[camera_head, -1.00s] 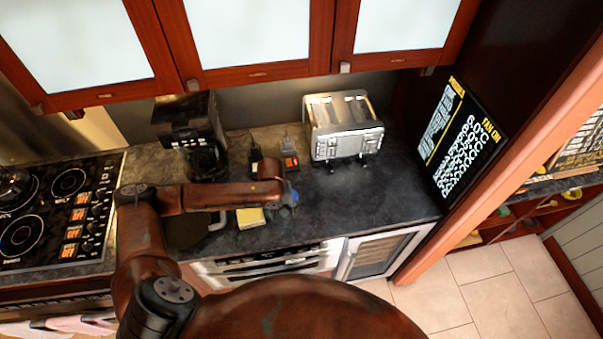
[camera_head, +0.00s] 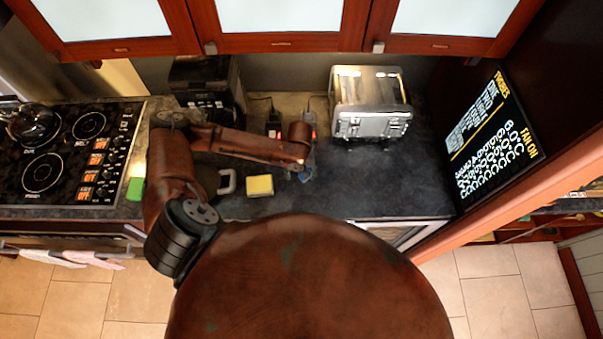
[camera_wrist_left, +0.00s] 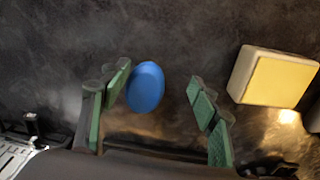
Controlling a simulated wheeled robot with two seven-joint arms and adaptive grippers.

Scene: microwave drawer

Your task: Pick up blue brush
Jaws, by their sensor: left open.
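The blue brush shows as a smooth blue oval (camera_wrist_left: 146,87) on the dark counter in the left wrist view. My left gripper (camera_wrist_left: 158,88) is open, with its green-padded fingers on either side of the brush. The brush lies closer to the left finger in that view, and I cannot tell whether they touch. In the head view a bit of blue (camera_head: 305,175) shows at the end of my left arm, and the arm hides much of the area around it. My right gripper is not in view.
A yellow and white sponge (camera_head: 260,185) lies close to the gripper and also shows in the left wrist view (camera_wrist_left: 275,78). A toaster (camera_head: 371,105), a coffee maker (camera_head: 207,90) and a stove (camera_head: 65,150) stand around. The counter (camera_head: 390,185) below the toaster is clear.

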